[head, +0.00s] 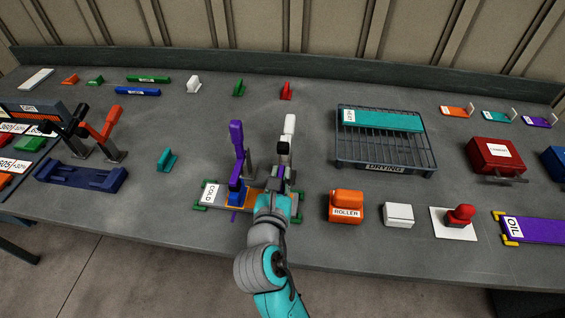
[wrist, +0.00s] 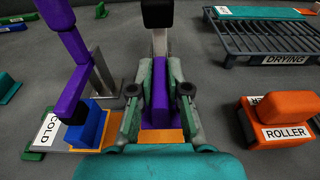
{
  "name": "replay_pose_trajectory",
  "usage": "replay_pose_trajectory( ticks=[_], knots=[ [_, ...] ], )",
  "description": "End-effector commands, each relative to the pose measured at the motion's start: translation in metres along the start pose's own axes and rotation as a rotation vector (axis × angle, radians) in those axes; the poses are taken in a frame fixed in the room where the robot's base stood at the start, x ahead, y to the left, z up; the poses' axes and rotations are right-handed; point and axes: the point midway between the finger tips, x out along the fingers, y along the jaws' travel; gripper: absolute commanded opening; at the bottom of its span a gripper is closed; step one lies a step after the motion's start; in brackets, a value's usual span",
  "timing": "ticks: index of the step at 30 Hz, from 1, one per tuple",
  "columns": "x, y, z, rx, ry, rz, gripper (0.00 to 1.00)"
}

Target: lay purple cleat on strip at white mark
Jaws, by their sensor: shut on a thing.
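My gripper (wrist: 160,80) is shut on the purple cleat (wrist: 160,98), which stands upright between its two fingers in the wrist view. The cleat is over the orange strip (wrist: 165,136) on the press bed; I cannot tell whether it touches. In the head view my gripper (head: 275,186) is over the right part of the bed, and the arm hides most of the cleat. A blue block (head: 237,193) sits on the strip's left part, under the purple lever (head: 237,140). I cannot make out the white mark.
The white lever (head: 289,130) with a black part stands close behind my gripper. An orange roller block (head: 345,207) and a white block (head: 398,214) are to the right. A drying rack (head: 385,158) stands back right with a teal strip on it.

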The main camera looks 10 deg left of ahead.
Motion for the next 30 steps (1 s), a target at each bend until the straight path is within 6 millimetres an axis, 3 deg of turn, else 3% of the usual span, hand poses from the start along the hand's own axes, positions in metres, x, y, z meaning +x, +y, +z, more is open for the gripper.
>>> replay_pose_trajectory(
  ticks=[13,30],
  knots=[
    [-0.001,0.000,-0.003,0.001,0.004,0.000,0.00],
    [0.006,0.000,-0.047,0.000,0.004,-0.001,0.00]
  ],
)
